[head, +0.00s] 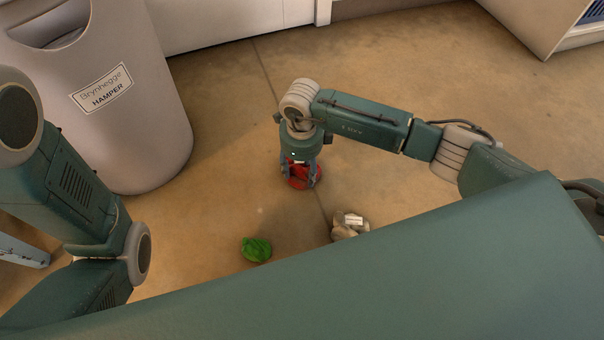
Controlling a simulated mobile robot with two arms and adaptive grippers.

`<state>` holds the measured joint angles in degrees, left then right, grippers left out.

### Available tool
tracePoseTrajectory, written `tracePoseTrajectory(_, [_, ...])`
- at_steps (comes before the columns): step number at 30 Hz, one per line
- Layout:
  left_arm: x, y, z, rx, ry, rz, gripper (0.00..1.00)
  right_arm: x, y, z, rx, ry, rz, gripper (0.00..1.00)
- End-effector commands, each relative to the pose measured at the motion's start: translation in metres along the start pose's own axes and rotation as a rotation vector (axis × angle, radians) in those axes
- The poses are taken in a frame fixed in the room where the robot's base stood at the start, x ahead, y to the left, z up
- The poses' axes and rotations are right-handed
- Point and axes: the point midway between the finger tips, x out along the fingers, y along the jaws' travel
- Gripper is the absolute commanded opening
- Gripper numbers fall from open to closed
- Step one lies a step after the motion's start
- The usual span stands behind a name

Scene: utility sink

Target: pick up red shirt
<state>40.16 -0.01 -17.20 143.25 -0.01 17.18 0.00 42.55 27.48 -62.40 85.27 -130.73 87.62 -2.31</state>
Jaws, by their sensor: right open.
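The red shirt (301,183) lies crumpled on the floor in the middle of the head view. My right gripper (300,178) points straight down over it, with its fingers spread open around the red cloth. The gripper and wrist hide much of the shirt from above. I cannot tell whether the fingers touch the cloth. My left arm comes in at the left edge, and its gripper is out of the picture.
A green crumpled cloth (256,249) and a beige crumpled cloth (345,231) with a white patch lie on the floor nearer to me. A grey hamper (150,125) stands at the upper left. White cabinets line the back.

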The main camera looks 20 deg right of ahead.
Motion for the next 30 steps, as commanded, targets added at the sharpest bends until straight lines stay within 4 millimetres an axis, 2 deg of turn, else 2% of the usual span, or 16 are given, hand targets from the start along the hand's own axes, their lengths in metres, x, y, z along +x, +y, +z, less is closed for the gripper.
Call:
tracePoseTrajectory(4, [0.002,0.000,0.000,0.000,0.000,0.000,0.40,-0.002,0.000,0.000,0.000,-0.001,0.000,0.49])
tracePoseTrajectory(9, [0.002,0.000,0.000,0.000,0.001,0.001,0.40,-0.002,0.000,0.000,0.000,-0.001,0.000,0.15])
tracePoseTrajectory(12, [0.002,0.000,0.000,0.000,0.001,0.001,0.40,-0.002,0.000,0.000,0.000,-0.001,-0.001,0.00])
tracePoseTrajectory(23, [0.002,0.000,0.000,0.000,0.001,0.001,0.40,-0.003,0.000,0.001,0.000,-0.002,-0.001,0.00])
tracePoseTrajectory(30, [0.014,-0.003,0.005,0.000,0.001,0.001,0.40,-0.022,-0.001,0.001,0.000,-0.003,-0.002,0.00])
